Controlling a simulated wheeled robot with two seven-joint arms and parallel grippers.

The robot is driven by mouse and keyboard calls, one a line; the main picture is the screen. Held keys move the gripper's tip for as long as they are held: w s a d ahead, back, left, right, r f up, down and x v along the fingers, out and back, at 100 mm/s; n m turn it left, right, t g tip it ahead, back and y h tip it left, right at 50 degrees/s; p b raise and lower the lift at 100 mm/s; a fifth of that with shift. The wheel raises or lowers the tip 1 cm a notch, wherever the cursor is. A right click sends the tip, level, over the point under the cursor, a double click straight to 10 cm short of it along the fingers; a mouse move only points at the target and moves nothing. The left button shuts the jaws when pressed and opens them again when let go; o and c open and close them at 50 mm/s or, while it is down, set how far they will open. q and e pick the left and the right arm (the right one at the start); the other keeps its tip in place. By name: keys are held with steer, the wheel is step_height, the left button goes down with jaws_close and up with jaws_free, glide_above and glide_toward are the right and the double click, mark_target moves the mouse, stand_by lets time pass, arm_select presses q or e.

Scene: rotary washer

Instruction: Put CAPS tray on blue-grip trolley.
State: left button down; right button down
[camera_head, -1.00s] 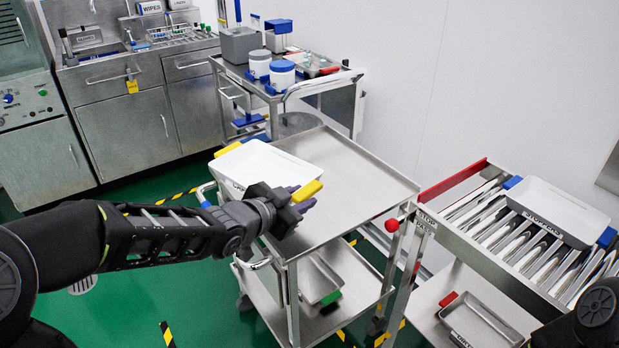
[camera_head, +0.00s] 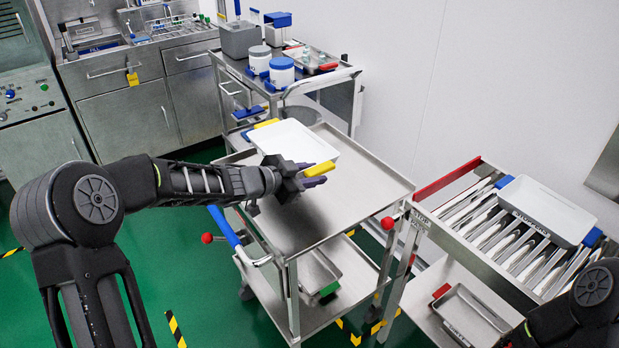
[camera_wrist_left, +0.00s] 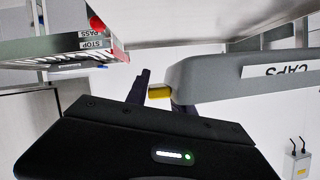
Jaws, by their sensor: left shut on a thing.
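The CAPS tray (camera_head: 290,138) is a white tray with yellow grips, over the far part of the blue-grip trolley's steel top (camera_head: 335,200). Its CAPS label shows upside down in the left wrist view (camera_wrist_left: 275,71). My left gripper (camera_head: 318,175) is shut on the tray's near yellow grip, also seen in the left wrist view (camera_wrist_left: 160,92). The tray looks level; I cannot tell whether its underside touches the trolley top. The trolley's blue handle grip (camera_head: 224,226) shows below my left forearm. My right gripper is out of view.
A roller rack (camera_head: 490,255) with a white blue-gripped tray (camera_head: 545,209) stands at the right. A cart (camera_head: 340,75) with white jars stands behind the trolley. The near part of the trolley top is clear. A lower shelf holds a metal tray (camera_head: 318,272).

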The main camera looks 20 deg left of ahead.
arm_select(q)
steer(key=b, duration=0.2)
glide_above(312, 213)
step_height(312, 213, down, 6)
steer(key=shift+r, duration=0.1)
steer(key=shift+f+b, duration=0.3)
steer(key=shift+f, duration=1.75)
steer(key=c, duration=1.1)
jaws_free()
steer(key=shift+f, duration=0.1)
steer(key=p+v, duration=0.1)
steer(key=v, duration=1.1)
steer(key=shift+d, duration=0.1)
